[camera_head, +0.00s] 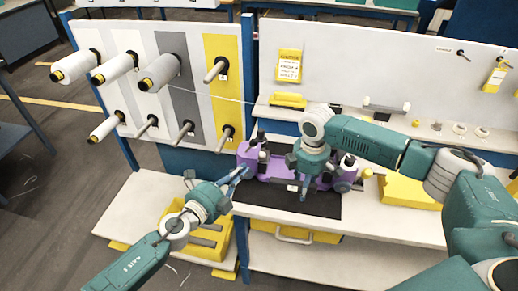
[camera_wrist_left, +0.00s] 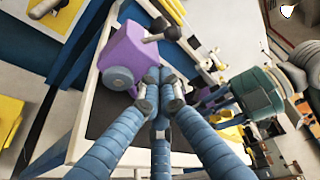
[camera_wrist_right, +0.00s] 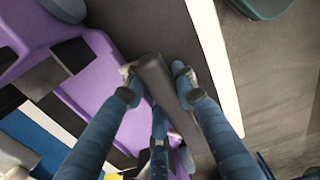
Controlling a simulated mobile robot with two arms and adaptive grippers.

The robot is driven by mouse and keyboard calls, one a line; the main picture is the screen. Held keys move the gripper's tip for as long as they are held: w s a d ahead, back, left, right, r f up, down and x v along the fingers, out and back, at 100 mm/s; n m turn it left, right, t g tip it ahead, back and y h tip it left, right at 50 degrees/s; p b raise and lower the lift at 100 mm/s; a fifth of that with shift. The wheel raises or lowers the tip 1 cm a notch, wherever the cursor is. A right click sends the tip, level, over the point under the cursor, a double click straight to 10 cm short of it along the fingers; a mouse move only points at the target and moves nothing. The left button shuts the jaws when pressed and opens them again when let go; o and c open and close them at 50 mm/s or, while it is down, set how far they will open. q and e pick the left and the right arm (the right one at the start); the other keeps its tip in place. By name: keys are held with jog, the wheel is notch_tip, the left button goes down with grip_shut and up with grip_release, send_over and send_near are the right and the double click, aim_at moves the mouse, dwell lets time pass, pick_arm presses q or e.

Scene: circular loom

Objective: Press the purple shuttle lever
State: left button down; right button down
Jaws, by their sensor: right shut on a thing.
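The purple shuttle (camera_head: 270,165) sits on a black mat (camera_head: 325,205) on the white bench. Its purple body and a dark lever (camera_wrist_left: 155,32) with a rounded end show in the left wrist view. My left gripper (camera_head: 241,173) is beside the left end of the shuttle, its fingertips drawn together with nothing seen between them. My right gripper (camera_head: 303,190) is over the front of the shuttle and points down. In the right wrist view its fingers are shut on a dark rounded bar (camera_wrist_right: 165,90) beside the purple body; I cannot tell whether this is a lever. My right arm hides part of the shuttle.
A rack panel (camera_head: 145,100) with white spools and bare pegs stands at the left. A thread (camera_head: 236,100) runs from it towards the bench. Yellow bins (camera_head: 290,233) sit below the bench top, and another yellow bin (camera_head: 405,192) is at the right.

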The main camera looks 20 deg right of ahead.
aim_at(253, 143)
jog(key=shift+s+f, duration=0.25)
jog(key=shift+f, duration=0.05)
pick_arm(q)
jog(key=s+d+r+m, duration=0.1)
jog(key=s+d+r+m+g+h, duration=0.1)
jog(key=d, duration=0.1)
jog(key=shift+d+r+m, duration=0.1)
jog(key=shift+r+m, duration=0.2)
jog(key=w+d, duration=0.4)
jog(key=w, duration=0.2)
jog(key=shift+w+d, duration=0.3)
